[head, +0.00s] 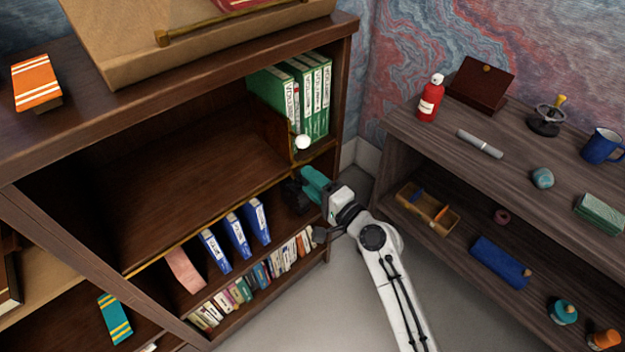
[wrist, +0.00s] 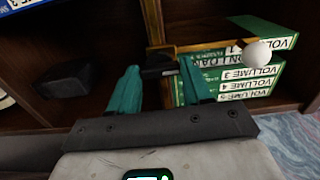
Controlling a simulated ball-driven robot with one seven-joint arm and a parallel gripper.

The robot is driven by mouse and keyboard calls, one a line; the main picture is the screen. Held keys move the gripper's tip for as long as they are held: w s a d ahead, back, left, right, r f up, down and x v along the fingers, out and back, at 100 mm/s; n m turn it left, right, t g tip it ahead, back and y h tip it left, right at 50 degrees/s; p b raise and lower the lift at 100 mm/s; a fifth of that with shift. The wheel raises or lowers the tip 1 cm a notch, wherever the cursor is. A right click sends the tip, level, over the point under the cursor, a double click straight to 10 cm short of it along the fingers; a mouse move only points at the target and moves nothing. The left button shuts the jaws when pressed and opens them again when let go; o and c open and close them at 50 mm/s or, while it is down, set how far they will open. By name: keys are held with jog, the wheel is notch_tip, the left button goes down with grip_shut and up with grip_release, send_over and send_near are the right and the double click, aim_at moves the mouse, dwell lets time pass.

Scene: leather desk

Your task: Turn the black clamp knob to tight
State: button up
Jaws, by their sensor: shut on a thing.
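The black clamp knob (wrist: 158,66) shows in the wrist view between the tips of my two teal fingers, in front of an upright brown and brass-coloured strip. My gripper (wrist: 159,72) is shut on the knob, one finger on each side. In the head view my gripper (head: 302,184) is at the front right of the large bookcase, beside its middle shelf edge. There the knob is largely hidden by my fingers and the dark parts around them. I cannot read any tight or loose mark on the knob.
Green volumes (head: 318,98) stand above my gripper, with a white ball (head: 303,142) near them. Blue binders (head: 237,236) stand on the shelf below left. A black block (wrist: 68,80) lies left in the wrist view. A grey-brown shelf unit (head: 395,125) stands right, across a floor gap.

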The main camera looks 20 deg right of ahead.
jog(key=shift+d, duration=0.1)
dwell(0.5)
jog(key=o, duration=1.1)
jog(key=shift+c, duration=0.2)
jog(key=v, duration=1)
jog(key=shift+s+b, duration=0.35)
jog(key=shift+s, duration=0.05)
